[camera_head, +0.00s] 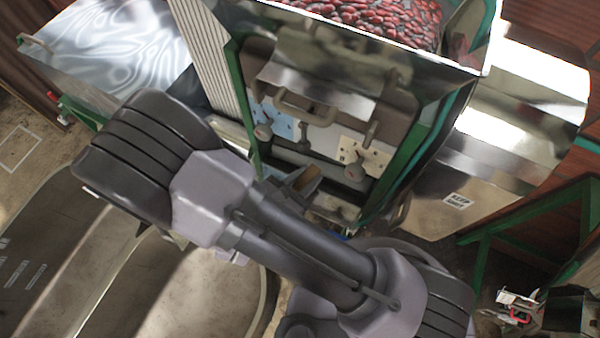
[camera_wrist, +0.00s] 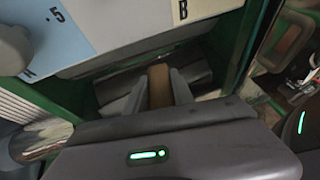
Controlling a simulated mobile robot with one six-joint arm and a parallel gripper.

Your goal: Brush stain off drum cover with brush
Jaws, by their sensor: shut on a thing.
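A brown, wooden-looking piece, apparently the brush (camera_head: 308,180), sits between the fingers of my gripper (camera_head: 292,182) in front of the machine's lower panel. In the wrist view the brush (camera_wrist: 160,87) is upright in the picture, and my gripper (camera_wrist: 157,92) is shut on it with a grey finger on each side. Its bristles cannot be made out. A shiny curved metal cover (camera_head: 520,125) at the right may be the drum cover, but I cannot tell for sure. No stain can be made out on it.
A hopper of red fruit (camera_head: 380,18) tops the machine. Below it are a metal handle (camera_head: 310,115), a blue dial plate (camera_head: 272,122) and a cream dial plate (camera_head: 365,160). A green frame (camera_head: 415,150) edges the panel close to my gripper. A metal table (camera_head: 110,45) stands at upper left.

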